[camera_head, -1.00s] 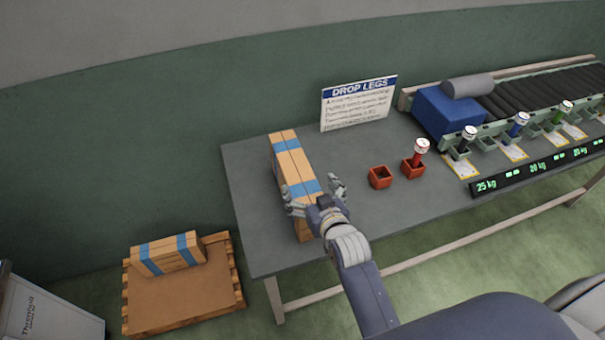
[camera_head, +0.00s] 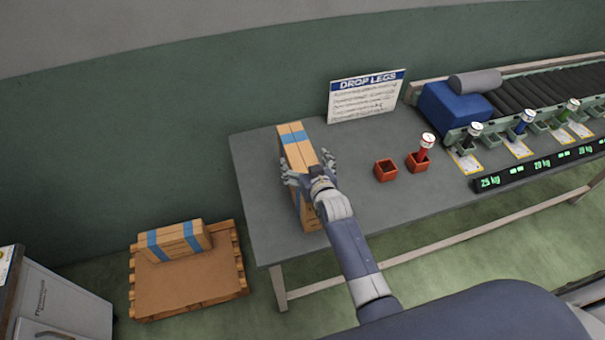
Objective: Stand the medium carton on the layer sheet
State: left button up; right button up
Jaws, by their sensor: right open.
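A long tan carton with blue bands (camera_head: 297,151) lies on the grey table near its left end; I take it for the medium carton. My right gripper (camera_head: 309,168) is open, its fingers spread to either side of this carton. I cannot tell whether they touch it. The gripper and wrist hide part of the carton's near half. The brown layer sheet (camera_head: 185,286) lies on a wooden pallet on the floor at lower left. Another blue-banded carton (camera_head: 174,241) rests along the sheet's far edge. My left gripper is not in view.
The pallet (camera_head: 240,270) stands left of the grey table (camera_head: 258,190). Two red holders (camera_head: 386,171), one with a red-and-white piece (camera_head: 427,146), are right of the gripper. A sign (camera_head: 366,97), blue block (camera_head: 452,105) and roller conveyor (camera_head: 540,90) are behind. The sheet's front is clear.

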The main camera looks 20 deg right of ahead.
jog(key=shift+w+f, duration=0.1)
jog(key=shift+w, duration=0.15)
jog(key=shift+s, duration=0.15)
jog(key=c, duration=1.8)
grip_shut()
